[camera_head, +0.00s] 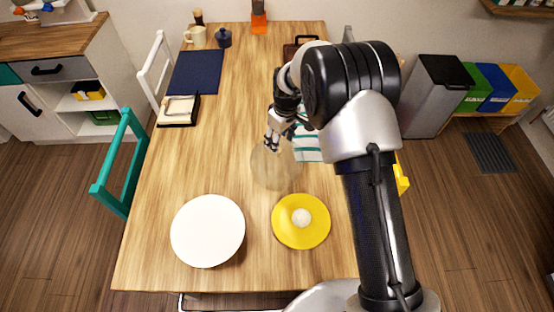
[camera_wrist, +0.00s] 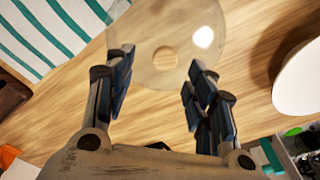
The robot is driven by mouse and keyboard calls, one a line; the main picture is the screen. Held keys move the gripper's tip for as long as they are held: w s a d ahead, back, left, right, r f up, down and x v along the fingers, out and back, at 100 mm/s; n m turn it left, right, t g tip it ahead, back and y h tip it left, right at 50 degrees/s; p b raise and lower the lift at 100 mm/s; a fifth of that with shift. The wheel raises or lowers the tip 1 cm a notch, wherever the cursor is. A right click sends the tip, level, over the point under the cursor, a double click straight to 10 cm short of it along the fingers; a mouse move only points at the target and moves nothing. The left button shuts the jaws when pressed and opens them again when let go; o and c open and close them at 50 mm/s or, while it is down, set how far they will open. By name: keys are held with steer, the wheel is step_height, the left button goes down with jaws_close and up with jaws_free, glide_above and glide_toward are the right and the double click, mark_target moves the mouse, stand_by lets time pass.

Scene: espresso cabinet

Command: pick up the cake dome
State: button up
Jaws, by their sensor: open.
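The cake dome (camera_head: 275,172) is clear and faint, standing on the wooden table right of centre. In the wrist view the dome (camera_wrist: 140,68) is a see-through disc with a round shape at its middle, perhaps its knob, and a bright glint. My gripper (camera_head: 272,142) is above the dome's far side, pointing down. In the wrist view its fingers (camera_wrist: 160,64) are apart with nothing between them, and the round middle shows between the tips. I cannot tell how high the gripper is above the dome.
A striped cloth (camera_head: 308,148) lies right of the gripper. A blue mat (camera_head: 195,72) and napkin holder (camera_head: 178,110) are at left. The table's left middle is clear.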

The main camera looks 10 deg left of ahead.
mark_target(277, 159)
steer(key=f, duration=0.2)
steer(key=f+b, duration=0.1)
steer(key=f, duration=0.1)
steer(key=shift+s+a, duration=0.25)
steer(key=shift+a, duration=0.1)
steer(key=shift+f, duration=0.45)
steer(key=shift+r, duration=0.1)
steer(key=shift+c, duration=0.2)
jaws_close()
